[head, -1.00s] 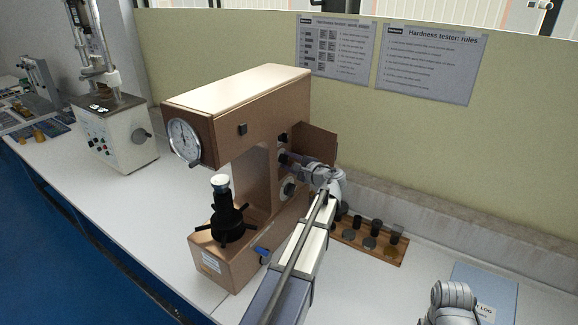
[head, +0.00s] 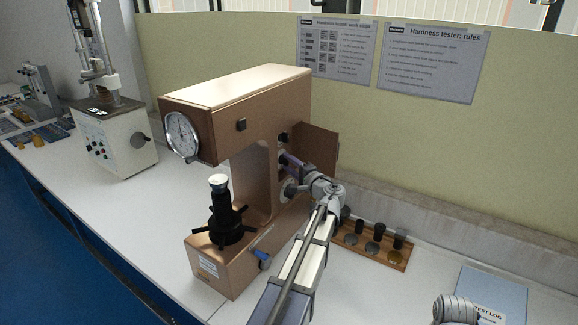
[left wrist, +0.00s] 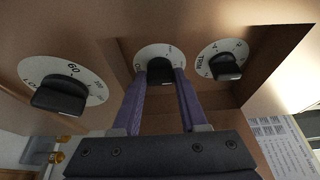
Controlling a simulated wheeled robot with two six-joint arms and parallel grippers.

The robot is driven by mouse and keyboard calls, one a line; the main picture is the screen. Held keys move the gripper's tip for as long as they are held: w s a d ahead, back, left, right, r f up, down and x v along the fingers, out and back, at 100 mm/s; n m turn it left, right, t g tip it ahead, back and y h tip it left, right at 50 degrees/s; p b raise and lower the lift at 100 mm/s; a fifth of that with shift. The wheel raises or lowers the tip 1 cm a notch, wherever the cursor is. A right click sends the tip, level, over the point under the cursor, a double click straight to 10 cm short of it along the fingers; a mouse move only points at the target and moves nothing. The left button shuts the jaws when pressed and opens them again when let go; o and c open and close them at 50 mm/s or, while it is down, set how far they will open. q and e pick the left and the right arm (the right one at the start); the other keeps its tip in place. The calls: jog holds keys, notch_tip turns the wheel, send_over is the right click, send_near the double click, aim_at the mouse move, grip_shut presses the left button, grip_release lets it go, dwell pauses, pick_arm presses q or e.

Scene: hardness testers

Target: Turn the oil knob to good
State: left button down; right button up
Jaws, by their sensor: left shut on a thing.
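The tan hardness tester (head: 235,110) stands on the bench with a side door open. My left gripper (head: 284,158) reaches into its side from the right. In the left wrist view, the purple fingers of my left gripper (left wrist: 161,76) are shut on the black middle knob (left wrist: 160,68), which sits on a white dial in a recess. The dial's lettering is too small and partly hidden, so I cannot read the oil setting. Two other black knobs on white dials flank it, one at left (left wrist: 60,97) marked 60 and one at right (left wrist: 226,68). My right gripper is out of view.
The open door panel (head: 318,148) stands beside my left wrist. A wooden block rack (head: 400,265) with several metal pieces lies to the right, and a blue test log (head: 490,283) beyond it. A white tester (head: 115,140) stands at far left.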

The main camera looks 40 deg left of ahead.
pick_arm(q)
jog(key=shift+s, duration=0.1)
jog(key=shift+c, duration=2.2)
grip_release()
jog(key=v, duration=0.7)
jog(key=shift+d, duration=0.4)
jog(key=shift+s, duration=0.1)
jog(key=s+d+f+g+h, duration=0.1)
jog(key=s+d+f+h, duration=0.35)
jog(key=d+f, duration=0.4)
jog(key=s+d+f+n+g+h, duration=0.15)
jog(key=s+d+f+h, duration=0.35)
jog(key=d, duration=0.6)
jog(key=s+d+f+g+h, duration=0.2)
jog(key=s+d+f+h, duration=0.1)
jog(key=s+d+f, duration=0.5)
jog(key=s+d+g+h, duration=0.1)
jog(key=s+d, duration=0.2)
jog(key=d, duration=0.2)
jog(key=s+d+m+g+h, duration=0.1)
jog(key=s+d+h, duration=0.1)
jog(key=d, duration=0.4)
jog(key=shift+s+d+f, duration=0.15)
jog(key=shift+s+d, duration=0.1)
jog(key=shift+s, duration=0.65)
